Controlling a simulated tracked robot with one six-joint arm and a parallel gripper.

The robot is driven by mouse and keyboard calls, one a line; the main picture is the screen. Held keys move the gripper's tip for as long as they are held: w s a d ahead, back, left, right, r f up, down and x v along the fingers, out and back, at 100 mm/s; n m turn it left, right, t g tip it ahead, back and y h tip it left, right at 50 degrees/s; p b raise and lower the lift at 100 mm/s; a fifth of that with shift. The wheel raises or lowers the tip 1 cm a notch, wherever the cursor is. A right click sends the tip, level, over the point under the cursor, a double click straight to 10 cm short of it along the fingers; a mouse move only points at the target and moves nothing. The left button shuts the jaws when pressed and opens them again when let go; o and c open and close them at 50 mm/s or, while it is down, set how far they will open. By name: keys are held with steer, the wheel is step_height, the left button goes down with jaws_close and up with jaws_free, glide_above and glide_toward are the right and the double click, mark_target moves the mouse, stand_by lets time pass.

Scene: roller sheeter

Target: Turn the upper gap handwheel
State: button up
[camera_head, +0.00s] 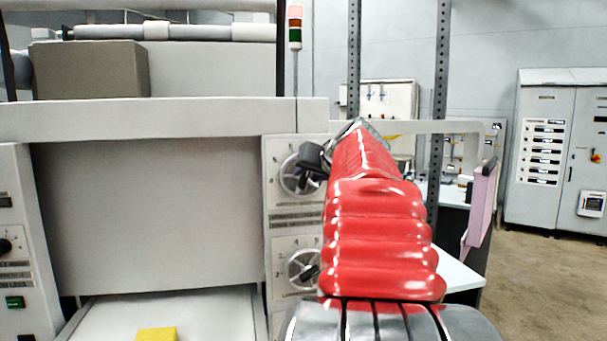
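The upper gap handwheel (290,176) is a round spoked metal wheel on a pale panel at the right side of the roller sheeter. My gripper (312,158), dark and small in view, is at the upper right of this wheel and overlaps its rim. My red arm hides what lies right of it. I cannot tell whether the fingers touch the wheel or whether they are open or shut. A second, lower handwheel (302,269) sits below on the same panel, partly covered by my arm at its right edge.
The sheeter's frame (180,119) spans the left, with a yellow block (157,334) on its bed below. A control panel with a green button (14,302) stands far left. Dark perforated posts (437,110) and a white table (457,274) stand right. Floor is open at far right.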

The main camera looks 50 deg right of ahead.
steer(key=shift+c, duration=0.4)
jaws_close()
steer(key=shift+d, duration=0.2)
steer(key=shift+a, duration=0.1)
steer(key=shift+f, duration=0.1)
